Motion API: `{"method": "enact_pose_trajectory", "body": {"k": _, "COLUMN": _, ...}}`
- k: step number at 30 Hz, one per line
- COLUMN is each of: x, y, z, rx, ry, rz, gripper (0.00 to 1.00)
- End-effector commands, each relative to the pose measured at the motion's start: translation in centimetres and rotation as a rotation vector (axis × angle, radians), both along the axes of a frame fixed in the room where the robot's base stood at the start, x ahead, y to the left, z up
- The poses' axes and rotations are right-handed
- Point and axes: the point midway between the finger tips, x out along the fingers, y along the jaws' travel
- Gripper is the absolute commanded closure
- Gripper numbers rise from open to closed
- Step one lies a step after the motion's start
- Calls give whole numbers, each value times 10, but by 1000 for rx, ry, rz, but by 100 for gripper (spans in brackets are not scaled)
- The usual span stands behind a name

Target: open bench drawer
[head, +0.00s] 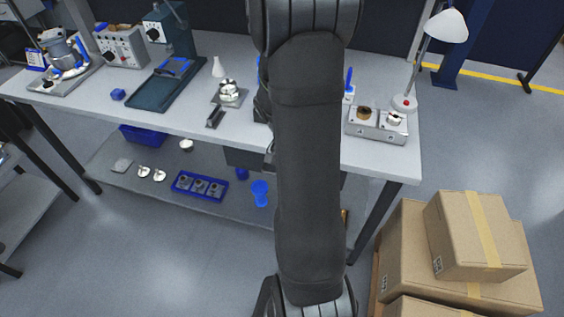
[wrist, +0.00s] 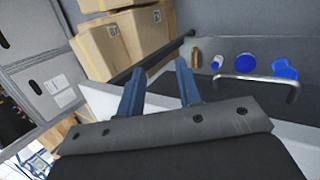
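In the wrist view, my gripper (wrist: 157,72) has its two blue-grey fingers spread apart with nothing between them. A metal bar handle (wrist: 255,79) lies to the right of the fingers, clear of them. In the head view, a dark grey drawer unit (head: 242,158) hangs under the bench top (head: 215,118). My arm hides most of it, along with my gripper. I cannot tell from these views whether the drawer is fully shut.
Cardboard boxes (head: 455,250) stand at the right of the bench; they also show in the wrist view (wrist: 125,40). The lower shelf (head: 140,185) holds a blue tray (head: 200,186) and a blue cup (head: 260,193). A bench leg (head: 374,222) stands right of my arm.

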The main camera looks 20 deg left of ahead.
Motion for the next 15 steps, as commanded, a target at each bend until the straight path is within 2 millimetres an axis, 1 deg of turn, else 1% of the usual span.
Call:
{"method": "enact_pose_trajectory", "body": {"k": 1, "x": -2, "y": 14, "z": -10, "rx": -59, "ry": 20, "rz": 56, "gripper": 68}}
{"method": "enact_pose_trajectory", "body": {"k": 7, "x": -8, "y": 62, "z": -38, "rx": -300, "ry": 21, "rz": 259, "gripper": 68}}
{"method": "enact_pose_trajectory", "body": {"k": 11, "x": -14, "y": 97, "z": -56, "rx": -457, "ry": -23, "rz": 399, "gripper": 68}}
{"method": "enact_pose_trajectory", "body": {"k": 15, "x": -26, "y": 137, "z": -75, "rx": -611, "ry": -110, "rz": 558, "gripper": 68}}
